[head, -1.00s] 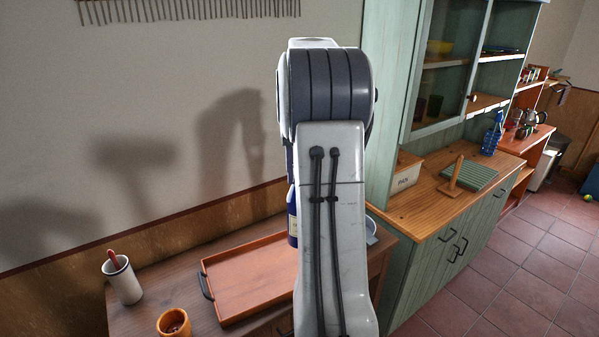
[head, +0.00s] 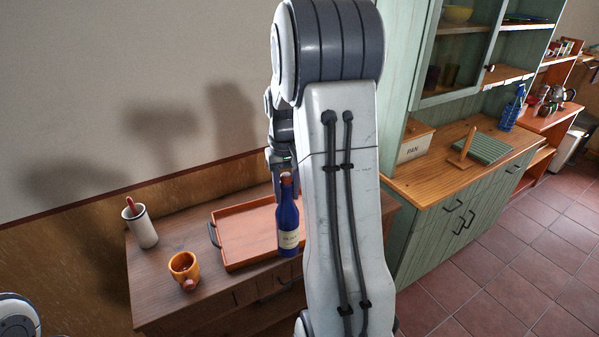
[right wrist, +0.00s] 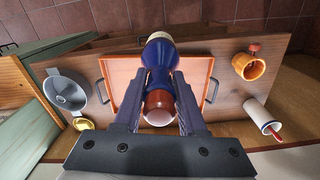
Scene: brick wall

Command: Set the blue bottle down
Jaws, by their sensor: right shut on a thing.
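The blue bottle (head: 289,222), with a red cap and cream label, is about upright in the head view. My right gripper (head: 284,172) is shut on its upper part. In the right wrist view the gripper's fingers (right wrist: 160,84) stand on either side of the bottle (right wrist: 157,74), cap towards the camera. The bottle overlaps the orange tray (head: 237,249), which also shows in the right wrist view (right wrist: 121,88). I cannot tell whether its base touches anything. My arm hides the tray's right part in the head view. My left gripper is not in view.
The tray lies on a wooden table (head: 150,290). An orange mug (head: 184,270) and a white cup (head: 140,226) holding a red-handled thing stand left of it. A grey pot (right wrist: 66,92) and small yellow bowl (right wrist: 84,123) are past the tray's other end. A green cabinet (head: 425,245) stands right.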

